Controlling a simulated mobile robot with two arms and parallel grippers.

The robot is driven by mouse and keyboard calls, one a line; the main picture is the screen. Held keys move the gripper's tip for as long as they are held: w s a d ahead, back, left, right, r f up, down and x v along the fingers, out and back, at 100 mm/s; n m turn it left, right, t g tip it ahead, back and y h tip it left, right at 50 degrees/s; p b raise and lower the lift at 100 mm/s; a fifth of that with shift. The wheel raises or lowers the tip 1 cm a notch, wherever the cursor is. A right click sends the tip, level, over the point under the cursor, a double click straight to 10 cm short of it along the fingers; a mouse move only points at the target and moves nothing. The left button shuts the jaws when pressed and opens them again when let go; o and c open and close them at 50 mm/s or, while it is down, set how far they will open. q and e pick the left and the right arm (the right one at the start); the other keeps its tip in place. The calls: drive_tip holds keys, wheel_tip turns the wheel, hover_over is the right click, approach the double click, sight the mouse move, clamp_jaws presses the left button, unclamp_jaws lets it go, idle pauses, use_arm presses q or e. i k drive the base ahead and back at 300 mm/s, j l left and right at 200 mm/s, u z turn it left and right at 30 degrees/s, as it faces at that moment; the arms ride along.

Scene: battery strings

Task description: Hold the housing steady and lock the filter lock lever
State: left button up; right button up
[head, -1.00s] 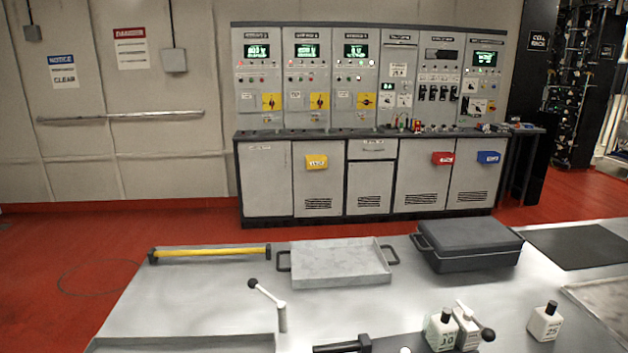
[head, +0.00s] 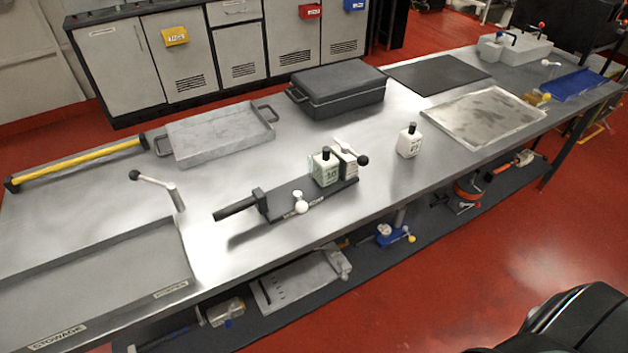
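A dark fixture (head: 285,207) with a black handle at its left end lies on the metal bench, near the middle of the head view. Two pale block-shaped containers stand at its right end, the front one (head: 325,169) with a black cap. A white lever (head: 345,147) with a black ball end lies over the rear one. A white round knob (head: 300,206) is on the fixture's front side. Another white lever (head: 153,181) with a dark ball end stands on a post to the left. I cannot tell which part is the filter housing or its lock lever. Neither gripper is in view.
A grey tray (head: 182,140), a black case (head: 338,100) and a yellow bar (head: 78,163) lie at the back. A capped bottle (head: 409,143) stands right of the fixture. A shallow tray (head: 60,292) is front left. A lower shelf (head: 440,218) holds tools.

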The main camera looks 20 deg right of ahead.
sight(363, 160)
drive_tip(key=i+l, duration=0.15)
drive_tip(key=l, duration=0.3)
drive_tip(key=i+l+u, duration=0.1)
drive_tip(key=l, duration=0.35)
drive_tip(key=i+l, duration=0.15)
drive_tip(key=l, duration=0.3)
drive_tip(key=k+j, duration=0.2)
drive_tip(key=k, duration=0.3)
